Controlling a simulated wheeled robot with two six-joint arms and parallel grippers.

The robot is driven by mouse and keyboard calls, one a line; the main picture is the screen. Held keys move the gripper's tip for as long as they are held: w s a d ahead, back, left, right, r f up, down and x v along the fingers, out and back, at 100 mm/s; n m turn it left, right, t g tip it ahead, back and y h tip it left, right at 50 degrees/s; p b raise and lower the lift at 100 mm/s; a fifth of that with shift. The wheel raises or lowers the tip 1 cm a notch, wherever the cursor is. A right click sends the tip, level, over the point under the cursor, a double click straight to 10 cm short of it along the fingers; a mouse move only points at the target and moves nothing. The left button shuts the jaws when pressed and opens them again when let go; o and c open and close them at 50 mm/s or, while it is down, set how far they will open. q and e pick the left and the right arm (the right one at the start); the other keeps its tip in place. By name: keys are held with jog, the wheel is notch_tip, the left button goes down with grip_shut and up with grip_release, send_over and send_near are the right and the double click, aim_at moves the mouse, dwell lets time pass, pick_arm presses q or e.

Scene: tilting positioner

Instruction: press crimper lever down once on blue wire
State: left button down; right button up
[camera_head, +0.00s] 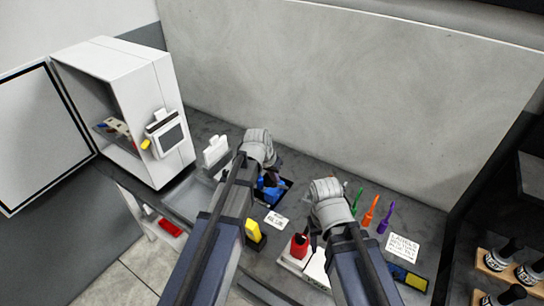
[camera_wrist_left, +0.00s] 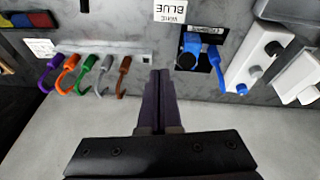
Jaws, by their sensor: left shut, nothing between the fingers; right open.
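A blue crimper (camera_head: 268,192) on a dark base stands on the bench, partly hidden by my left arm in the head view. In the left wrist view the blue crimper (camera_wrist_left: 192,42) shows a black round end. A bent blue piece (camera_wrist_left: 214,58), which looks like the blue wire, lies close beside it. My left gripper (camera_head: 273,175) is just behind the crimper in the head view. Its dark fingers (camera_wrist_left: 158,72) are together with nothing between them, apart from the crimper. My right gripper (camera_head: 313,240) is open by a red device (camera_head: 300,246); its fingertips are hard to make out.
A label reading WIRE BLUE (camera_wrist_left: 172,10) lies near the crimper. Green, orange (camera_head: 370,212) and purple wires stand at right. A yellow device (camera_head: 254,232) is beside my left arm. An open white cabinet (camera_head: 122,95) stands left.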

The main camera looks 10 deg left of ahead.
pick_arm(q)
jog(key=w+a+r+t+p, duration=0.1)
jog(key=w+a+r+p, duration=0.1)
jog(key=w+a+r, duration=0.2)
jog(key=shift+w+r+p, duration=0.4)
jog(key=shift+w+r, duration=0.4)
jog(key=shift+w, duration=0.15)
pick_arm(e)
notch_tip(320, 180, up, 5)
jog(key=shift+f, duration=0.2)
pick_arm(q)
jog(key=shift+f, duration=0.1)
pick_arm(e)
jog(key=shift+f, duration=0.1)
pick_arm(q)
jog(key=b+x, duration=0.3)
jog(key=s+b+x, duration=0.1)
jog(key=b+x, duration=0.3)
jog(key=s+f+b+x, duration=0.1)
jog(key=b+x, duration=0.3)
jog(key=shift+s, duration=0.25)
jog(key=shift+s+a+f, duration=0.1)
jog(key=shift+s, duration=0.3)
pick_arm(e)
notch_tip(320, 180, down, 11)
jog(key=shift+f, duration=0.15)
pick_arm(q)
jog(key=shift+w, duration=0.1)
